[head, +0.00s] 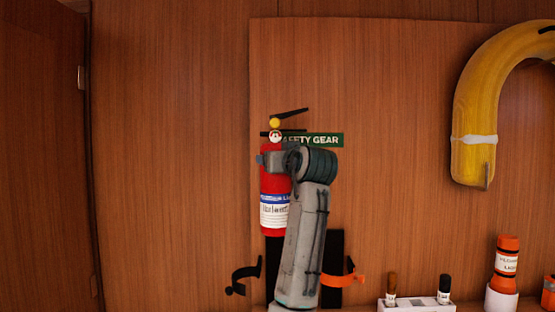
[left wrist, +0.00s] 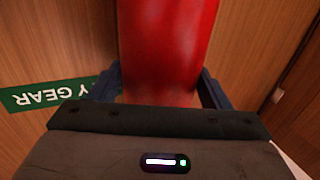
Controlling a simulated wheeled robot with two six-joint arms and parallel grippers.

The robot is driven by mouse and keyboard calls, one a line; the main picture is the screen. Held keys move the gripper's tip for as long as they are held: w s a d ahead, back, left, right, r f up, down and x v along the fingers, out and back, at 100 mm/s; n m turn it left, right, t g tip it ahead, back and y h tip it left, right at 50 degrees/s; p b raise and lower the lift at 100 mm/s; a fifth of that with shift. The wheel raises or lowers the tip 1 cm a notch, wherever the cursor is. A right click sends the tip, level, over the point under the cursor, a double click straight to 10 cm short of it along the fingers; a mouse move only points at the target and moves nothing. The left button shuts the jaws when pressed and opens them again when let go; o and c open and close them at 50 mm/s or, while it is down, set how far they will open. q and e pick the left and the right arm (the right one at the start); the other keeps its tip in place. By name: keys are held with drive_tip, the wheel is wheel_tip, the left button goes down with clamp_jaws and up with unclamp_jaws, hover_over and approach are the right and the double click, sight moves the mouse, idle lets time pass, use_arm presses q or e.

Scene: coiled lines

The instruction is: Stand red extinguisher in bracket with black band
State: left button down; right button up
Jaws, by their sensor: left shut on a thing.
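The red extinguisher (head: 269,185) is upright in the head view, with a white and blue label, a yellow gauge and a black lever on top. My left gripper (head: 272,160) is shut around its upper body; the left wrist view shows the red cylinder (left wrist: 168,45) between both fingers. Its base is just above a dark bracket plate (head: 273,252) with an open black band (head: 244,276) on the left. Whether the base touches the bracket is unclear. A second dark plate (head: 337,245) with an orange band (head: 340,280) is to the right. My arm hides parts of both brackets.
A green SAFETY GEAR sign (head: 320,140) is on the wooden panel behind my arm. The wall at left is clear.

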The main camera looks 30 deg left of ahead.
sight(277, 235)
use_arm(q)
wheel_tip(277, 235, down, 20)
drive_tip(key=p, duration=0.5)
drive_tip(key=shift+a+r, duration=0.15)
drive_tip(key=shift+r, duration=0.1)
drive_tip(key=shift+f+p, duration=0.7)
drive_tip(key=shift+f, duration=1.8)
drive_tip(key=c, duration=0.6)
unclamp_jaws()
drive_tip(key=shift+f, duration=0.3)
drive_tip(key=o, duration=0.4)
drive_tip(key=shift+s+r, duration=0.1)
drive_tip(key=shift+o, duration=0.2)
